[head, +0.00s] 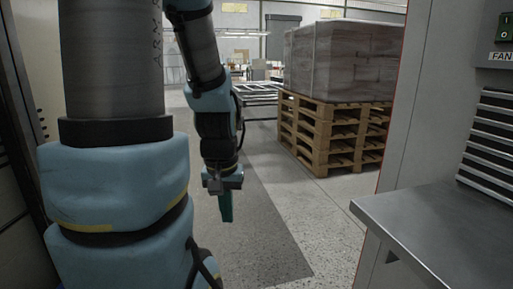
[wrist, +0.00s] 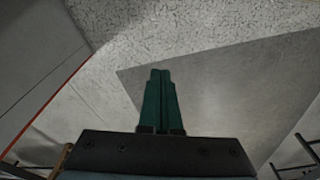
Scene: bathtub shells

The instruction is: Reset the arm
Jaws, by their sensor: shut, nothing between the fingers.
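My gripper (head: 226,207) hangs at the end of my arm in the middle-left of the head view, pointing down over the floor. In the wrist view its two green fingers (wrist: 160,80) lie side by side and are shut with nothing between them. My arm is bent, with the thick blue and grey links filling the left of the head view. Nothing touches the gripper.
A grey metal counter (head: 440,225) juts in at the right, beside a grey wall panel (head: 408,110). Stacked wooden pallets (head: 335,135) bear a wrapped load (head: 345,60) further back. The speckled floor (head: 300,215) between is clear.

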